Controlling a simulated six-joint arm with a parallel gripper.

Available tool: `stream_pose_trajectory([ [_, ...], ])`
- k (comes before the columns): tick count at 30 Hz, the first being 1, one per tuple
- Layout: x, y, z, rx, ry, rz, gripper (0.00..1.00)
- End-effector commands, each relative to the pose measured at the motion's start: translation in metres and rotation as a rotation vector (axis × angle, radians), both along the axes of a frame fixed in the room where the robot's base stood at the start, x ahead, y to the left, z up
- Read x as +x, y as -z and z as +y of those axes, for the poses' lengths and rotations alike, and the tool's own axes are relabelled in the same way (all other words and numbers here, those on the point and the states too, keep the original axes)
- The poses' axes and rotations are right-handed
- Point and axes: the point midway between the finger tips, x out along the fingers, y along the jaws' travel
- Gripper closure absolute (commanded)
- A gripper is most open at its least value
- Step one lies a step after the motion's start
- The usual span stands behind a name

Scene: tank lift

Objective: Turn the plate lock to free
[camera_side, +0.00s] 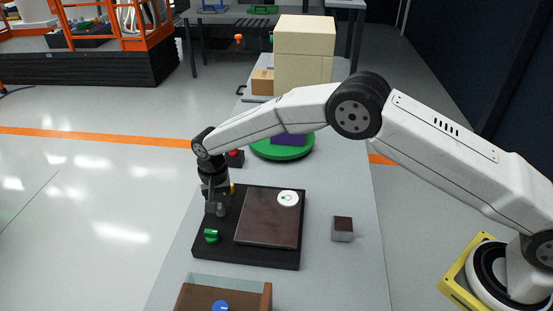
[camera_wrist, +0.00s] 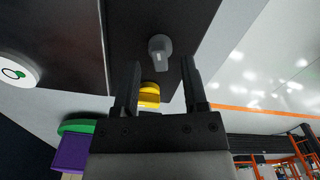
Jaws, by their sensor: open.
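In the wrist view a grey knob (camera_wrist: 160,48) with a pale mark sits on the black base, between and slightly beyond my fingertips; I take it to be the plate lock. My gripper (camera_wrist: 161,66) is open, one finger on either side of the knob's line, with no contact visible. In the side view my gripper (camera_side: 215,208) points down over the left part of the black base (camera_side: 250,261) and largely hides the knob. The brown plate (camera_side: 268,222) lies on the base. A white disc (camera_side: 288,198) with a green mark is at its far right corner.
A green knob (camera_side: 211,236) stands on the base nearer the camera. A yellow part (camera_wrist: 149,95) is close to my fingers. A small brown-topped block (camera_side: 342,229) stands right of the base, an open box (camera_side: 225,295) in front, a green turntable (camera_side: 282,150) behind.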

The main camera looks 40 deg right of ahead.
Motion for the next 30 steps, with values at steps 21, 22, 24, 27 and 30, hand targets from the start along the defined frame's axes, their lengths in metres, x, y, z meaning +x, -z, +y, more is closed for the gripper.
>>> stream_pose_trajectory([
  [21,0.0,0.0127,0.0,0.0,0.0,0.0,1.0],
  [22,0.0,0.0127,0.0,0.0,0.0,0.0,1.0],
  [24,0.0,0.0126,0.0,0.0,0.0,0.0,1.0],
  [27,0.0,0.0125,-0.0001,0.0,-0.002,0.0,1.0],
  [30,0.0,0.0125,-0.0001,0.0,-0.01,0.0,1.0],
])
